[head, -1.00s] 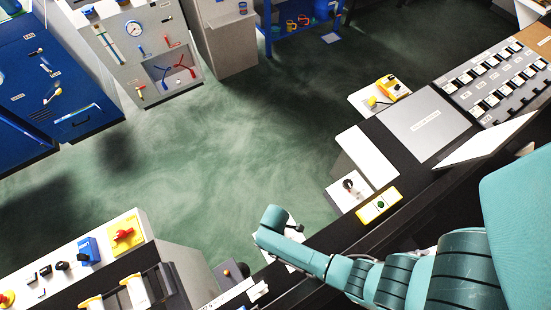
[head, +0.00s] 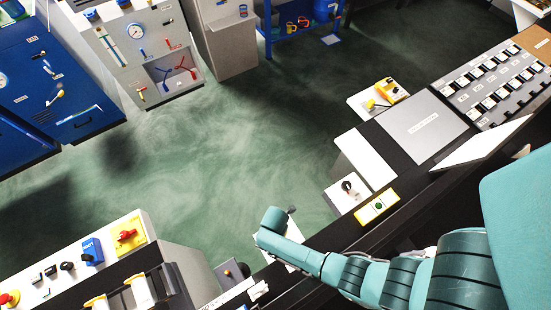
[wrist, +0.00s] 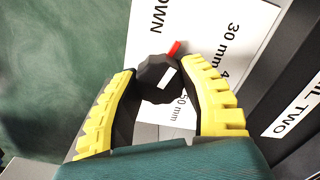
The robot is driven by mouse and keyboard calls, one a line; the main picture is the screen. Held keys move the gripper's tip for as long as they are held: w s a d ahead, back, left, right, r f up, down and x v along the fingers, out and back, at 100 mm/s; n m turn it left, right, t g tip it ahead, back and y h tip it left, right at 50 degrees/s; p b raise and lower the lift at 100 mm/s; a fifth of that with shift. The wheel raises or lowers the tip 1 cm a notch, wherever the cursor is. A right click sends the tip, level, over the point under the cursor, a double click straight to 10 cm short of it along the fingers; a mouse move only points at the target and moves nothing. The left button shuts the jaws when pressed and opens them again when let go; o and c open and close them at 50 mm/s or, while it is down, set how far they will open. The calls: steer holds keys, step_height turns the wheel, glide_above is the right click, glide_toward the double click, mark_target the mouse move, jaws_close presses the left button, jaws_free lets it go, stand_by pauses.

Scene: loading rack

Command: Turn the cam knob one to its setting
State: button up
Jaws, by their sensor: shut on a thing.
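In the wrist view, a black faceted knob (wrist: 150,76) with a white mark on its face sits on a white plate (wrist: 205,22). A red pointer (wrist: 174,48) shows at the plate just beside the knob's upper right. The plate carries printing that reads "30 mm", "50 mm" and "DOWN"; part of it is covered. My gripper (wrist: 162,70) has its yellow-padded fingers on both sides of the knob and is shut on it. In the head view my teal wrist hides the fingers and the knob, and part of the white plate (head: 294,232) shows beside it.
A label ending in "TWO" (wrist: 296,106) lies on the dark rail at right. In the head view, another black knob (head: 347,186) and a yellow box with a green button (head: 378,206) stand further along the bench. A grey panel (head: 228,272) is near my wrist. Green floor lies beyond.

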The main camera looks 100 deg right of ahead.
steer(key=shift+s+a+f+n, duration=0.1)
steer(key=shift+f+n, duration=0.05)
steer(key=shift+n, duration=1.45)
steer(key=o, duration=1.2)
steer(key=shift+r, duration=0.35)
step_height(320, 180, up, 12)
steer(key=shift+f, duration=0.25)
